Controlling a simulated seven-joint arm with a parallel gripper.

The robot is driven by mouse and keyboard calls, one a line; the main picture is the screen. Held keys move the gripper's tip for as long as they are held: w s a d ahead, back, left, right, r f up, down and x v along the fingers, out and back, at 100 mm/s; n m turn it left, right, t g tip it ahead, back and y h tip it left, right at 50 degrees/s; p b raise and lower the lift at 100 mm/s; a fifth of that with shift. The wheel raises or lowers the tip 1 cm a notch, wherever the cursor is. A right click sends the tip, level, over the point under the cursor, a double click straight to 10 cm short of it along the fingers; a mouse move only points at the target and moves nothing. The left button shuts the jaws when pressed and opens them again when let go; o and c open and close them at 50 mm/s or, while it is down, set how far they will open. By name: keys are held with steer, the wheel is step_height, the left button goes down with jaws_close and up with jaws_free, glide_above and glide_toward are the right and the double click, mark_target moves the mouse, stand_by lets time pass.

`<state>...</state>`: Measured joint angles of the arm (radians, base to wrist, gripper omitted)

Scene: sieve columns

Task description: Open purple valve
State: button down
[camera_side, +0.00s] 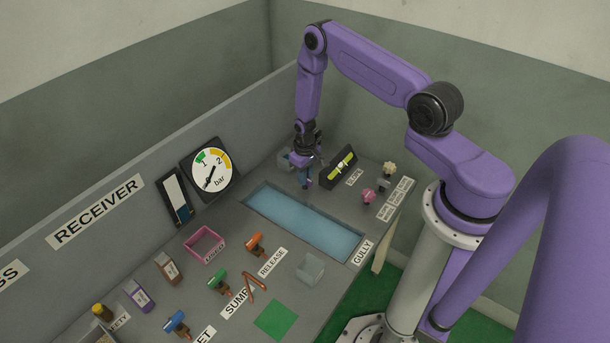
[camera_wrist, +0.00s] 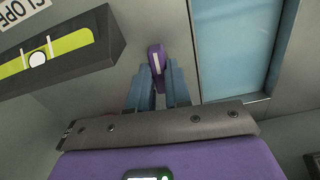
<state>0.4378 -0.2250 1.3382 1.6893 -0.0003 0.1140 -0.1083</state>
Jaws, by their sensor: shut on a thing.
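My gripper (camera_side: 306,182) points down at the panel near the far end of the blue gully, left of the slope gauge. In the wrist view its two blue fingers (camera_wrist: 158,82) are shut on a purple handle-like piece with a pale stripe, which looks like the handle of the purple valve (camera_wrist: 157,57). The fingers hide its lower part and its mount, so I cannot tell how far it is turned. In the side view the gripper covers most of it.
The slope gauge (camera_side: 339,168) stands close to my gripper. The gully (camera_side: 305,222) is beside it. A pink knob (camera_side: 369,195) and a pale knob (camera_side: 389,169) are to the right. Green (camera_side: 217,281), orange (camera_side: 255,243) and blue (camera_side: 176,323) valves stand nearer the camera. A dial (camera_side: 210,169) is on the back wall.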

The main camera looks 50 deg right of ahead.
steer(key=c, duration=1.1)
jaws_free()
steer(key=shift+o, duration=0.2)
step_height(320, 180, up, 18)
steer(key=shift+f, duration=0.25)
